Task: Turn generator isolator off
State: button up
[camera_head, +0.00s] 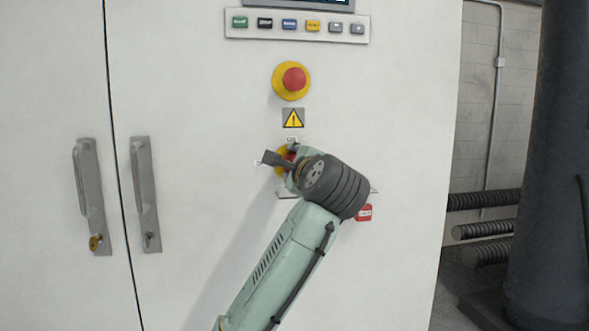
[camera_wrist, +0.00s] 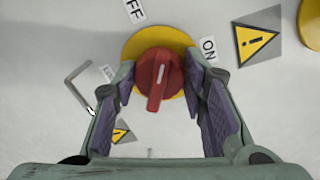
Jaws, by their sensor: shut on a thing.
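The generator isolator is a red rotary knob (camera_wrist: 162,78) on a round yellow plate (camera_wrist: 134,48) on the white cabinet door. In the wrist view its white line points roughly up the picture, between the OFF label (camera_wrist: 134,10) at upper left and the ON label (camera_wrist: 208,49) at right. My gripper (camera_wrist: 165,90) has one purple-padded finger on each side of the knob and is shut on it. In the head view the gripper (camera_head: 282,160) hides most of the isolator; a bit of its yellow plate (camera_head: 279,156) shows.
A red emergency stop (camera_head: 293,79) on a yellow base and a warning sign (camera_head: 293,118) sit above. A button row (camera_head: 297,25) is at the top. A red tag (camera_head: 364,212) hangs at lower right. Door handles (camera_head: 146,195) stand at left.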

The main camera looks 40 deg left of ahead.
jog(key=n, duration=0.4)
jog(key=shift+f+h, duration=0.1)
jog(key=shift+h, duration=0.2)
jog(key=shift+s+a+n+b, duration=0.1)
jog(key=shift+n+b, duration=0.2)
jog(key=shift+n, duration=0.8)
jog(key=o, duration=1.2)
jog(key=shift+c, duration=0.2)
jog(key=v, duration=1.2)
